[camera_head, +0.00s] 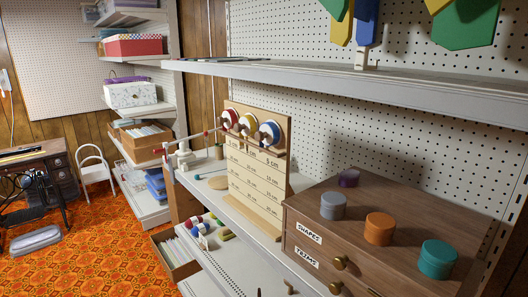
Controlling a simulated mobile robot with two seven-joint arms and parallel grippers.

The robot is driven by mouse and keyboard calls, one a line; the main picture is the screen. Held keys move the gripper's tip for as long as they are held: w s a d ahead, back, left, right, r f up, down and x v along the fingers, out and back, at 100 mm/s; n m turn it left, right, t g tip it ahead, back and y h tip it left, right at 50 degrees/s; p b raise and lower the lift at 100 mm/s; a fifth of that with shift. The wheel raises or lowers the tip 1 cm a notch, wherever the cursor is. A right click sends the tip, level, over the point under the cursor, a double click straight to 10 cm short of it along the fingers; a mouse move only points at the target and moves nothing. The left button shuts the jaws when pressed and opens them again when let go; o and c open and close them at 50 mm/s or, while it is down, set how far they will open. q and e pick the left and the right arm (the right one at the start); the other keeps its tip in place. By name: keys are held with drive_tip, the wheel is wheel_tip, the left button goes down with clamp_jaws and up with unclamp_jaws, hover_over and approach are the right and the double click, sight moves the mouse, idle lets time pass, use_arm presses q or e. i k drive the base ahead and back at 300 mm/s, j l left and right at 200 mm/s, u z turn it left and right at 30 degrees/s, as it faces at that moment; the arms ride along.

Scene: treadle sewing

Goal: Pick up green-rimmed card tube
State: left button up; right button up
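I cannot make out a card tube with a green rim for certain. A lower white shelf (228,262) holds several small coloured pieces, one of them yellow-green (228,235); they are too small to identify. A teal round lidded tin (438,259) stands on the brown drawer cabinet (460,205) at the right. Neither of my grippers is in view.
A wooden board (256,175) with ribbon spools stands on the middle shelf. A long shelf (400,88) overhangs the cabinet. Patterned carpet (95,255) lies open at left.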

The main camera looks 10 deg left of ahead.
sight(219, 151)
drive_tip(key=j+z, duration=0.3)
drive_tip(key=z, duration=0.2)
drive_tip(key=j+z, duration=0.75)
drive_tip(key=j, duration=0.15)
drive_tip(key=k+j+z, duration=0.25)
drive_tip(key=k+j, duration=0.1)
drive_tip(key=j, duration=0.4)
drive_tip(key=k+j+z, duration=0.15)
drive_tip(key=j, duration=0.35)
